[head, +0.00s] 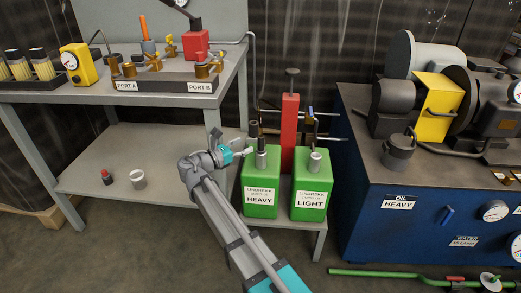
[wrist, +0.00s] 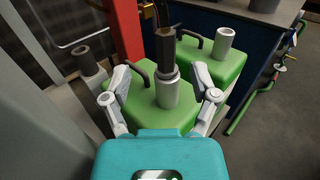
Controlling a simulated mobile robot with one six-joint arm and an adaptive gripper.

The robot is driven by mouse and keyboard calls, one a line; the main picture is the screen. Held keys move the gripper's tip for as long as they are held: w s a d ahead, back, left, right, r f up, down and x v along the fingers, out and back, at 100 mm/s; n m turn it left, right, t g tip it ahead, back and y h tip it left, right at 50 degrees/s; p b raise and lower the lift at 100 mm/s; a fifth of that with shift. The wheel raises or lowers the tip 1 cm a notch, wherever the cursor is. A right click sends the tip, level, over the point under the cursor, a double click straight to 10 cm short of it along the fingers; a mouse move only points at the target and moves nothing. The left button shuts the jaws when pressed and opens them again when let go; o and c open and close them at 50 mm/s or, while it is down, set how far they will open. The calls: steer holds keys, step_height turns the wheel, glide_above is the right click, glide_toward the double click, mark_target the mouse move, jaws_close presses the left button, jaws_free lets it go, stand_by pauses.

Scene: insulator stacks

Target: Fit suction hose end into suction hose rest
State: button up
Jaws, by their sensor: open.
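The suction hose end seems to be the dark upright sleeve (wrist: 166,46) standing in the grey neck (wrist: 169,92) of the green HEAVY can; it also shows in the head view (head: 262,143). My gripper (wrist: 160,78) is open, with one finger on each side of the neck and sleeve, and nothing is gripped. In the head view my gripper (head: 244,152) reaches the can from the left. A dark hollow cup (wrist: 88,62) at the left, behind the can, may be the suction hose rest. It also shows in the head view (head: 254,130).
The green LIGHT can (head: 310,190) stands right of the HEAVY can (head: 261,190). A red column (head: 290,133) rises behind them. The grey workbench (head: 150,98) is at left and the blue pump unit (head: 400,240) at right. A green pipe (head: 380,273) lies on the floor.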

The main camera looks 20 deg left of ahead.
mark_target(261, 136)
steer(key=shift+x, duration=1.05)
steer(key=shift+d, duration=0.1)
steer(key=shift+d+x, duration=0.25)
steer(key=shift+x, duration=2.3)
steer(key=shift+s, duration=0.15)
steer(key=shift+c, duration=0.3)
jaws_close()
